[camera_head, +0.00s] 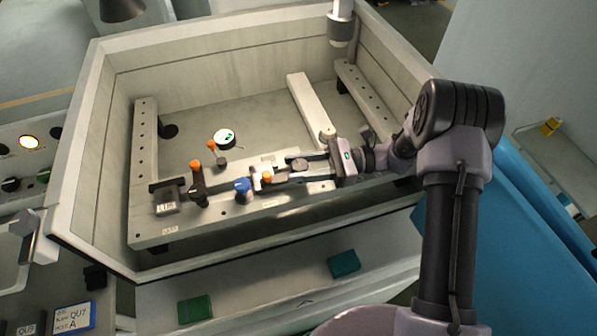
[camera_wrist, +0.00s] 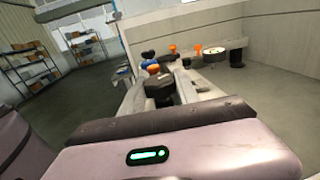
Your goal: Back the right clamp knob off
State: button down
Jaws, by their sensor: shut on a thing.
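An orange-topped knob (camera_head: 267,177), which I take for the right clamp knob, stands on the near rail of the work tank. My gripper (camera_head: 277,176) reaches in from the right, with its fingers low over the rail and its tips at this knob. The fingers are shut on it and partly hide it. In the wrist view an orange and blue patch (camera_wrist: 153,69) shows just past the dark finger end, and the exact contact is hidden. A second orange-topped knob (camera_head: 195,164) stands on a dark post farther left.
A blue knob (camera_head: 243,185) is close on the left of my fingertips. A round white dial (camera_head: 224,138) and another small orange knob (camera_head: 211,144) stand behind. The tank's walls (camera_head: 80,150) enclose the rails. A vertical head (camera_head: 341,28) hangs at the back.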

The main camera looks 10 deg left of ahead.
aim_at(299, 165)
jog(key=n+g+h, duration=0.2)
jog(key=n+g, duration=0.1)
jog(key=g, duration=0.1)
jog(key=shift+g, duration=0.4)
jog(key=shift+n+g+h+p, duration=0.65)
jog(key=shift+n+g+h, duration=0.55)
jog(key=shift+n+g, duration=0.15)
jog(key=shift+g+h, duration=0.25)
jog(key=shift+h, duration=0.05)
jog(key=c, duration=0.9)
grip_release()
jog(key=shift+r+p, duration=0.25)
jog(key=shift+p, duration=0.1)
notch_tip(299, 165, up, 4)
jog(key=p, duration=0.3)
jog(key=shift+f, duration=0.1)
jog(key=s+d+p, duration=0.1)
jog(key=s+d, duration=0.2)
jog(key=s, duration=0.4)
jog(key=s+d+p, duration=0.1)
jog(key=s+d, duration=0.3)
jog(key=s, duration=0.3)
jog(key=shift+s+r, duration=0.3)
jog(key=shift+r, duration=0.05)
